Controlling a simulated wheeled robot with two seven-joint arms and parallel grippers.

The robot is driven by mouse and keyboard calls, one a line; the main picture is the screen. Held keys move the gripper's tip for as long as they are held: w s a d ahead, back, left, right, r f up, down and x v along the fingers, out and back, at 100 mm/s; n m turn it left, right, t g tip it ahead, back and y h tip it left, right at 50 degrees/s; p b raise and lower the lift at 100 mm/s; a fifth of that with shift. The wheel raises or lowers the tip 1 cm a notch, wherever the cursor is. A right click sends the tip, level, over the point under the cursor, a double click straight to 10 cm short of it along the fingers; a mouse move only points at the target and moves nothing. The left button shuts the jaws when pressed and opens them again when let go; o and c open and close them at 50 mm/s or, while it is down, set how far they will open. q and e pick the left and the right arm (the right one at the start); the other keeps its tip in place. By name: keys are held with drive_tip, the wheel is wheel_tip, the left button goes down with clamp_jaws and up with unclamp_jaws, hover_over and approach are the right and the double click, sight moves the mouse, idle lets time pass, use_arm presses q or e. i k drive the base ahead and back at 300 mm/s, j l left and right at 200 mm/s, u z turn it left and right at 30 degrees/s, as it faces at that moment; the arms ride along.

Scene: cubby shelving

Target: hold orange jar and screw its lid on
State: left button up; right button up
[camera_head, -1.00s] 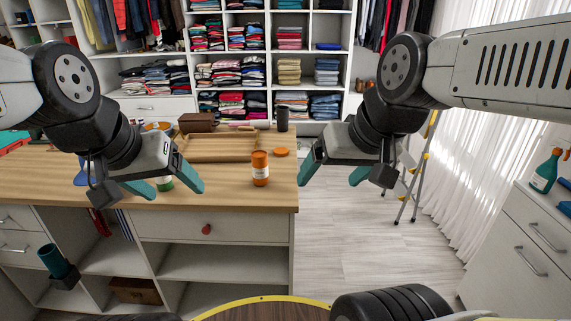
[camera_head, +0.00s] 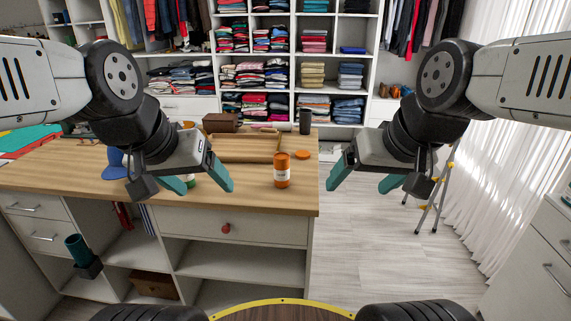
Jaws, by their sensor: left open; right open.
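The orange jar (camera_head: 282,171) stands upright on the wooden counter, with a white label on its side. An orange lid (camera_head: 303,155) lies flat on the counter just behind and to the right of it. The jar's top looks orange; I cannot tell its opening. My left gripper (camera_head: 205,180) is open and empty, above the counter to the left of the jar. My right gripper (camera_head: 362,180) is open and empty, to the right of the jar, past the counter's right edge. Neither gripper touches the jar or lid.
A wooden tray (camera_head: 244,149) lies behind the jar, with a brown box (camera_head: 221,122) and a dark cylinder (camera_head: 305,121) near it. A green-and-white item (camera_head: 190,181) is partly hidden by my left gripper. The counter (camera_head: 260,202) ends just right of the jar.

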sight(282, 171)
drive_tip(key=i+l+u, duration=0.1)
drive_tip(key=u, duration=0.25)
drive_tip(key=l+u, duration=0.15)
drive_tip(key=u, duration=0.2)
drive_tip(key=i+l+u, duration=0.1)
drive_tip(key=u, duration=0.25)
drive_tip(key=i+l+u, duration=0.1)
drive_tip(key=l+u, duration=0.15)
drive_tip(key=l, duration=0.6)
drive_tip(key=l+u, duration=0.2)
drive_tip(key=l, duration=0.65)
drive_tip(key=i+l, duration=0.1)
drive_tip(key=l, duration=0.65)
